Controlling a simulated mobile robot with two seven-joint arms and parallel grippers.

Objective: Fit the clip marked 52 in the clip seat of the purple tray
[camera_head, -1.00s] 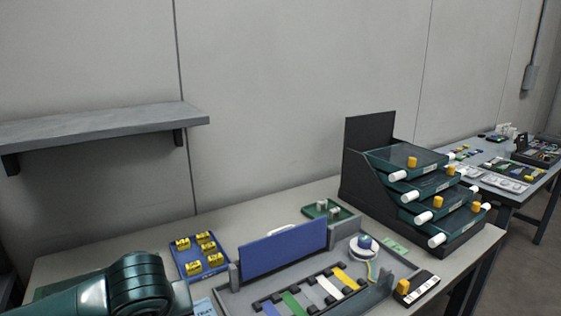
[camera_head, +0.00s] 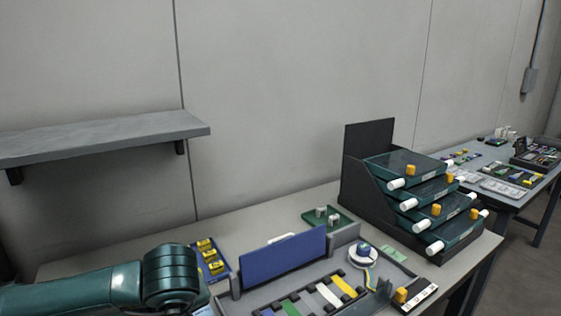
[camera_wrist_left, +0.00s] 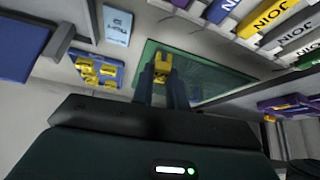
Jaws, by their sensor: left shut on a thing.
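My left gripper (camera_wrist_left: 162,82) is shut on a yellow clip (camera_wrist_left: 162,62), which sits between its fingertips in the left wrist view, over a green mat (camera_wrist_left: 205,72). The clip's number cannot be read. In the head view my left arm hides this gripper and clip. A purple tray (camera_wrist_left: 285,103) shows at the right edge of the left wrist view, apart from the gripper; its clip seat cannot be made out. My right gripper is in neither view.
A blue tray (camera_wrist_left: 80,57) with several yellow clips lies left of the gripper; it also shows in the head view (camera_head: 223,278). A blue panel (camera_head: 285,251) stands behind a rack of coloured strips (camera_head: 318,299). A dark drawer unit (camera_head: 368,135) stands at the right.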

